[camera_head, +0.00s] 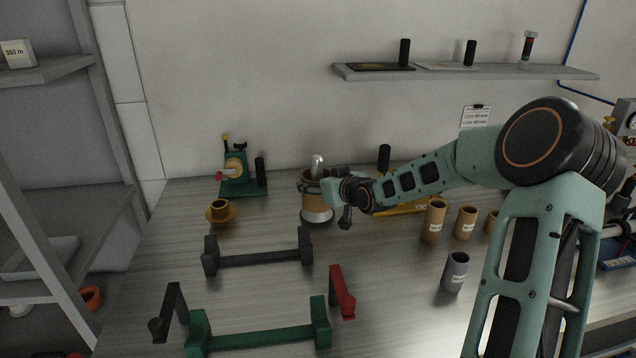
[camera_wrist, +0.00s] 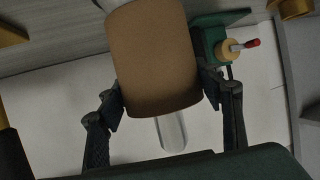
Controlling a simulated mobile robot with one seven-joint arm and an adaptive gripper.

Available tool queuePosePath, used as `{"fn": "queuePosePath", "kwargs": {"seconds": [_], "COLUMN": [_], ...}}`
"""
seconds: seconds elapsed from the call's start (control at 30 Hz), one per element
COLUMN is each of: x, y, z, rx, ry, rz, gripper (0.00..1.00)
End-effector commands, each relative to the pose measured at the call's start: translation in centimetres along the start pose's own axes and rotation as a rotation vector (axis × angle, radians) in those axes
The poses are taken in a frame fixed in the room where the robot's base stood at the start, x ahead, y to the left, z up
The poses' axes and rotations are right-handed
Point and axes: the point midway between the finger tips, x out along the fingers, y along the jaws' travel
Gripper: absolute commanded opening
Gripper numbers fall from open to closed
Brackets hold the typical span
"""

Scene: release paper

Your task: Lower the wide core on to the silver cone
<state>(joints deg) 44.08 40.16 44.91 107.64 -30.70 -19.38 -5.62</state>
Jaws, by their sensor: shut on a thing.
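The wide core (camera_head: 314,204) is a brown cardboard tube at the middle of the table. It is around the silver cone (camera_head: 317,161), whose rounded tip sticks out above the core's upper end. The cone's pale round base (camera_head: 318,217) shows just below the core; I cannot tell whether they touch. My gripper (camera_head: 316,187) is shut on the core from the right. In the wrist view the core (camera_wrist: 155,60) sits between both fingers of my gripper (camera_wrist: 163,95), and the silver post (camera_wrist: 172,131) protrudes from its end.
A green stand (camera_head: 240,183) and an amber flanged piece (camera_head: 220,212) are to the left. A dark cradle (camera_head: 258,257) and a green cradle (camera_head: 262,338) lie in front. Brown cores (camera_head: 434,221) and a grey core (camera_head: 454,272) stand to the right.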

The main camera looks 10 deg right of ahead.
Motion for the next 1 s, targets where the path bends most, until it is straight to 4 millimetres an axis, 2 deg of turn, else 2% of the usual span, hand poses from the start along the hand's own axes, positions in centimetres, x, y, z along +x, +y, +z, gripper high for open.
{"fn": "queuePosePath", "kwargs": {"seconds": [0.53, 0.57, 0.7, 0.77, 1.0], "x": [0.6, 0.6, 0.5, 0.5, 0.5], "y": [0.0, 0.0, 0.0, 0.0, 0.0], "z": [1.3, 1.3, 1.2, 1.2, 1.3], "rx": [0.0, 0.0, 0.0, 0.0, 0.0], "ry": [0.001, 0.001, 0.001, 0.001, -0.001], "rz": [0.0, 0.0, 0.0, 0.0, 0.0], "gripper": [0.34, 0.61, 0.77, 0.81, 0.81]}}
